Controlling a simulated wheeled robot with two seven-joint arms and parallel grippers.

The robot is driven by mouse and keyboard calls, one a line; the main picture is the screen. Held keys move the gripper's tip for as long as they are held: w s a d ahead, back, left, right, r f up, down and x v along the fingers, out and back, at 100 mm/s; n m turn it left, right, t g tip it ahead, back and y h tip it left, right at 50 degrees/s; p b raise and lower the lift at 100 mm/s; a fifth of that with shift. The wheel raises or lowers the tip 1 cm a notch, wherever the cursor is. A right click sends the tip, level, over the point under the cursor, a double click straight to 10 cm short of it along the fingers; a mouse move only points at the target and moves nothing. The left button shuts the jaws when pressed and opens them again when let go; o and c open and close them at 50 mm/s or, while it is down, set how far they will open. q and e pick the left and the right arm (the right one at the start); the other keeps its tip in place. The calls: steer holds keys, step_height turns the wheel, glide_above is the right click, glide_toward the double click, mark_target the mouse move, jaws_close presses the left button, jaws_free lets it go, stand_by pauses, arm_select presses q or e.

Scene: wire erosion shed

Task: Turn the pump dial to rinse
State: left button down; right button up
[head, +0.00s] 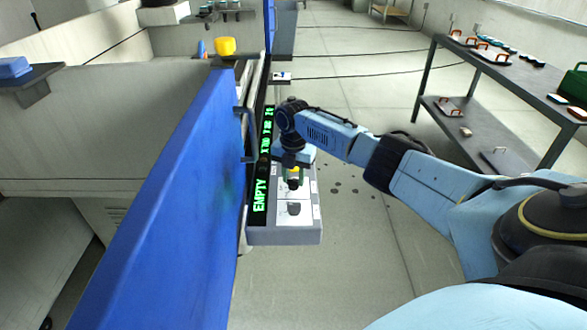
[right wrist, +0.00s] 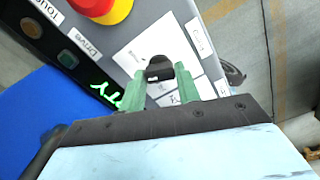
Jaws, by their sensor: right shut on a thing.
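The grey control box (head: 284,236) hangs beside the blue machine panel and carries white plates with black knobs. My right gripper (head: 293,174) reaches down to it from the right, fingers pointing at the box. In the right wrist view its green fingers (right wrist: 161,78) are shut on a black dial (right wrist: 159,66) on a white plate (right wrist: 140,45). The dial's pointer and the plate's markings are too small or hidden to read. A second black knob (head: 293,208) sits nearer on the box, apart from the gripper. My left gripper is not in view.
A red and yellow button (right wrist: 108,8) and smaller buttons (right wrist: 67,58) are close to the gripper. A green-lettered display (head: 259,194) runs along the box's left side. A blue panel (head: 170,220) stands left.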

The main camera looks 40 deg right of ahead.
steer(key=shift+r+m+p, duration=0.15)
steer(key=shift+m+p, duration=0.45)
steer(key=shift+m, duration=0.8)
steer(key=shift+m+p, duration=0.4)
steer(key=shift+p, duration=0.05)
steer(key=shift+m+p, duration=0.45)
steer(key=shift+m, duration=0.45)
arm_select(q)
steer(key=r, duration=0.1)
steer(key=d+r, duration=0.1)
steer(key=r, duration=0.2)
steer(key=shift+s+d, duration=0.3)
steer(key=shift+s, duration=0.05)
arm_select(e)
steer(key=shift+m, duration=0.5)
steer(key=shift+d, duration=0.1)
steer(key=o, duration=1)
arm_select(q)
steer(key=shift+p, duration=0.3)
